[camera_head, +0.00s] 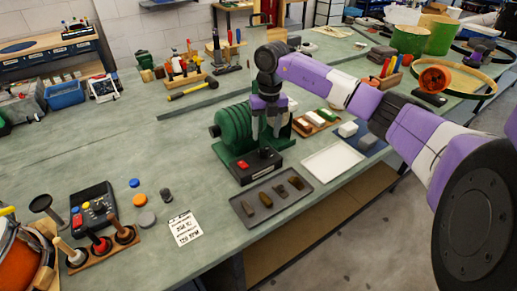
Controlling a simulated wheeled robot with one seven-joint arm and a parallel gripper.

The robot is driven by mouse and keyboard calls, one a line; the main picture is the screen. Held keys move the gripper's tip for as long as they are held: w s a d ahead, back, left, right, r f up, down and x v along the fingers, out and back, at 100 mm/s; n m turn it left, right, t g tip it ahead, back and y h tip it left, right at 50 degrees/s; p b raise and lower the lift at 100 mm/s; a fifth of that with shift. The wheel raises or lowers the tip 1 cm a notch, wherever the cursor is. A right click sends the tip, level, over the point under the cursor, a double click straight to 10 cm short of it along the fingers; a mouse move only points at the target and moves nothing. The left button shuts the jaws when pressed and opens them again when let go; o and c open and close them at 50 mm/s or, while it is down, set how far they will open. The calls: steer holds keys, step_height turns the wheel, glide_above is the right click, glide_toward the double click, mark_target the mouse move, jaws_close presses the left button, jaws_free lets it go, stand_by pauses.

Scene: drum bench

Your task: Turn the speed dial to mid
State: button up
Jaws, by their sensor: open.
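My gripper (267,128) points down over the green machine (235,128) near the middle of the bench, its two fingers apart with nothing seen between them. The fingers overlap the machine in this view, so I cannot tell whether they touch it. The machine has a dark front base with a red switch (243,164). A black control box (92,206) with several coloured buttons or knobs stands at the lower left, well away from my gripper. I cannot make out for sure which part is the speed dial or where it is set.
A grey tray (246,217) with several small brown pieces lies in front of the machine. A white tray (332,163) is to its right. A lettered card (185,229) and several loose round caps lie front left. A hammer (192,91) lies behind. The left-middle bench is clear.

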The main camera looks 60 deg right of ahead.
mark_target(264, 152)
steer(key=f, duration=0.3)
steer(key=f+p, duration=0.1)
steer(key=f, duration=0.3)
steer(key=shift+w+a+f, duration=0.2)
jaws_close()
